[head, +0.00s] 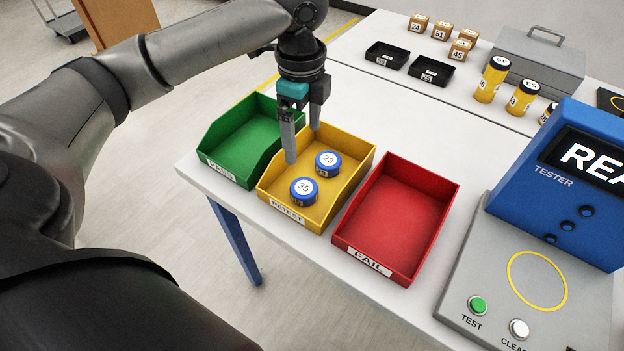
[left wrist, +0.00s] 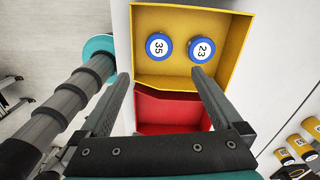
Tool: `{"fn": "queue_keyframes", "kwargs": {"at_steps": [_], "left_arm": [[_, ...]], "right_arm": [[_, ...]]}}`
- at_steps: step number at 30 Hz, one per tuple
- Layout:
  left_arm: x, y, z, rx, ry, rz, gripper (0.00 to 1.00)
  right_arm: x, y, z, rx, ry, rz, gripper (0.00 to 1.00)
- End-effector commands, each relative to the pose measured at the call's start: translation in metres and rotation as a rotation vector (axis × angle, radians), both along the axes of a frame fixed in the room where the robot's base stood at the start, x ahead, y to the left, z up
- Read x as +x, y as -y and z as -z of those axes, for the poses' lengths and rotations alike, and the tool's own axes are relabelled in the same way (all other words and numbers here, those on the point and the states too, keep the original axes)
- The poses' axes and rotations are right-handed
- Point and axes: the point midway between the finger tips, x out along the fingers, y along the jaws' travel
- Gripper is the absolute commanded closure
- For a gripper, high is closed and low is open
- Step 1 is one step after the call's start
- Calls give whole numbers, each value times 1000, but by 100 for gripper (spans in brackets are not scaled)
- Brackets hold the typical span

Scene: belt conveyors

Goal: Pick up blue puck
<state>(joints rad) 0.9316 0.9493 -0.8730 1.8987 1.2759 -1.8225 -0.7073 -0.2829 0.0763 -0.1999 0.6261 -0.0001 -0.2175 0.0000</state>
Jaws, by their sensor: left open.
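Two blue pucks with white tops lie in the yellow RETEST bin (head: 349,150). The puck marked 23 (head: 328,163) is toward the back, and the puck marked 35 (head: 303,191) is nearer the front. In the left wrist view they are puck 35 (left wrist: 159,46) and puck 23 (left wrist: 202,49), side by side. My left gripper (head: 303,145) is open and empty, pointing down over the yellow bin. In the left wrist view its fingertips (left wrist: 160,77) show below the pucks, apart from each other. My right gripper is not in view.
An empty green bin (head: 222,124) stands left of the yellow one, and an empty red FAIL bin (head: 448,213) stands right. A blue tester (head: 575,180) stands further right. Black trays (head: 431,72), small boxes (head: 460,50) and yellow cylinders (head: 491,80) are behind.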

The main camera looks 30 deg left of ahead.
Motion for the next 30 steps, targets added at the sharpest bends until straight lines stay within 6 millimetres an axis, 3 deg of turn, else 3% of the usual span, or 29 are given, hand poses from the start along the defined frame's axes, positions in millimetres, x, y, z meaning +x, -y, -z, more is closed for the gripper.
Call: {"fn": "queue_keyframes", "kwargs": {"at_steps": [4,9,19,25,30], "left_arm": [[-1,0,35,1,-5,-1,0],[-1,0,69,2,-3,0,0],[0,1,97,0,-1,0,0],[1,2,128,1,-1,0,0],[1,1,142,2,1,1,0]], "right_arm": [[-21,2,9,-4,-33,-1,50],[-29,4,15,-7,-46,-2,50],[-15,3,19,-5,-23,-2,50],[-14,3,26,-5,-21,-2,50],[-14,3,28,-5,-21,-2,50]]}}
